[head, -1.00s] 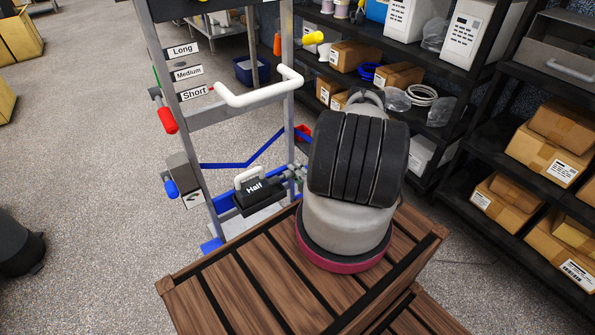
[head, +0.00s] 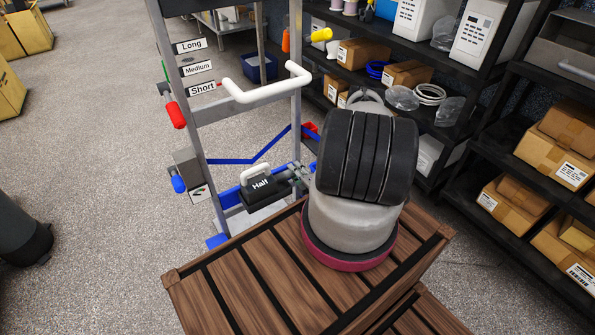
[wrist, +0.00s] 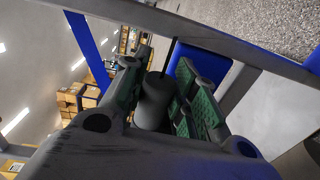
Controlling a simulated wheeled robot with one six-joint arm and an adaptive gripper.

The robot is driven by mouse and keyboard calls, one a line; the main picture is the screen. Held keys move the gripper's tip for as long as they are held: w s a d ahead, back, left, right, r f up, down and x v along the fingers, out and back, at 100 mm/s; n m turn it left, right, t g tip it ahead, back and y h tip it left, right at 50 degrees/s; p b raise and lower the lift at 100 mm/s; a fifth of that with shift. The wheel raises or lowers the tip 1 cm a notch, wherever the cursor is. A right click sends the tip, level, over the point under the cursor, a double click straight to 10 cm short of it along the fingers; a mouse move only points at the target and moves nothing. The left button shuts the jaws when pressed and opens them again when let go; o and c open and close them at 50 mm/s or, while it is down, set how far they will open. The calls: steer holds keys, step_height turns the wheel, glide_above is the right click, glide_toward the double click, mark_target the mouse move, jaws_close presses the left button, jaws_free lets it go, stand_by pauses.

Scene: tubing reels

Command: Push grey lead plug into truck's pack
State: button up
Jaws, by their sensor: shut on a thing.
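The truck is a grey and blue upright frame (head: 205,130) with a white bar handle. Low on it sits a black pack (head: 263,191) labelled "Half", with a white loop handle. My gripper (head: 303,172) is small and partly hidden behind my arm in the head view, close to the right end of the pack. In the wrist view my gripper (wrist: 157,85) has green-padded fingers shut on the grey plug (wrist: 154,102), a dark grey cylinder. Blue and grey frame parts lie just beyond it. The plug's tip and any contact with the pack cannot be made out.
Shelves with boxes (head: 365,54) and coiled cable stand behind and to the right. The truck has red (head: 176,115) and blue (head: 178,184) knobs on its left side and signs reading Long, Medium and Short. Open floor (head: 105,150) lies to the left.

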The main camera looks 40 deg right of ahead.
steer(key=shift+a, duration=0.15)
steer(key=o, duration=1.1)
